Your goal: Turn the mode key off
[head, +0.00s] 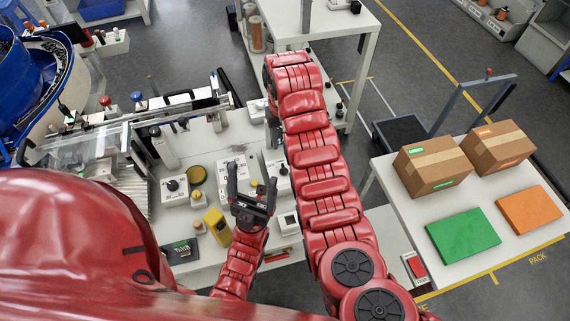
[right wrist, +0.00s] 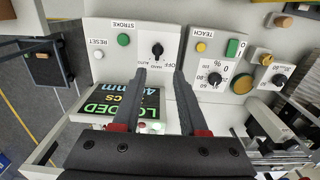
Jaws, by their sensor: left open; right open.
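The mode key (right wrist: 157,48) is a small black rotary knob on a white panel (right wrist: 110,68) in the right wrist view. Small labels around it, one of them OFF, appear upside down. I cannot tell its setting for sure. My right gripper (right wrist: 160,72) is open and empty. Its two dark fingers reach toward the knob from below in that view, with the knob just past the gap between the tips. Contact is not visible. My left gripper (head: 254,190) is open and empty above the bench in the head view. My right gripper is hidden there behind my arm.
Beside the key are a green button (right wrist: 123,40), a white reset button (right wrist: 98,55) and a lit screen (right wrist: 148,98). A neighbouring box carries a dial (right wrist: 215,78). In the head view, a side table (head: 387,190) holds two cartons and two flat boxes.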

